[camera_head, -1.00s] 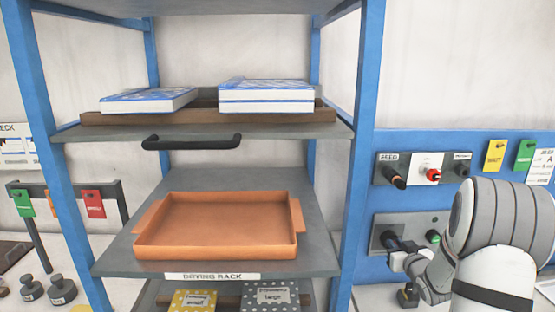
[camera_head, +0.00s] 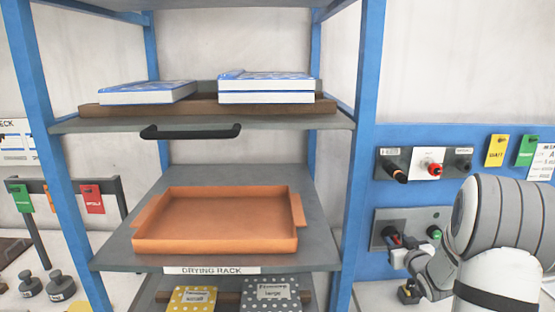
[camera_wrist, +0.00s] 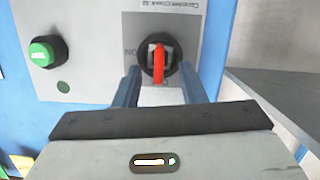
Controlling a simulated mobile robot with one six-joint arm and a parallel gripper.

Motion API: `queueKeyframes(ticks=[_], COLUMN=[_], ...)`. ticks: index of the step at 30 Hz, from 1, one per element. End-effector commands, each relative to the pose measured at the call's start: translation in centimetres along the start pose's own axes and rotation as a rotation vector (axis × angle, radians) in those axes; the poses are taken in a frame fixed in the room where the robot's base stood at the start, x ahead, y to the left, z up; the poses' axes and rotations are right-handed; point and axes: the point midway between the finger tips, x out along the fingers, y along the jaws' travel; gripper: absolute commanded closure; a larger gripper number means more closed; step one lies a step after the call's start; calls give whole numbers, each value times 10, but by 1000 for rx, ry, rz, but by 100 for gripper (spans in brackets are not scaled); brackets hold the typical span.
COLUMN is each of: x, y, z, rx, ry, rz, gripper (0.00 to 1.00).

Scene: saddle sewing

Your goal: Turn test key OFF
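The test key is a red handle (camera_wrist: 159,62) on a round dark switch in a grey panel (camera_wrist: 85,75). In the wrist view the handle stands upright in the picture. My gripper (camera_wrist: 160,85) is open, with one blue finger on each side of the key's lower part and a visible gap to it. Nothing is held. In the head view the key (camera_head: 394,238) shows as a small red spot on the lower panel, and my gripper (camera_head: 402,247) is right beside it. The label above the switch is only partly readable.
A green button (camera_wrist: 42,53) sits on the same panel; it also shows in the head view (camera_head: 433,233). An upper panel carries a red knob (camera_head: 435,169) and other controls. The drying rack (camera_head: 210,270) with an orange tray (camera_head: 215,245) stands to the left.

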Motion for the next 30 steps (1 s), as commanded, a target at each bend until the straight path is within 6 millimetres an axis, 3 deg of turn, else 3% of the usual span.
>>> queueKeyframes(ticks=[15,30], x=[-45,-46], y=[1,2], z=[10,9], rx=[0,66], ry=[0,1], rz=[2,-12], gripper=[63,63])
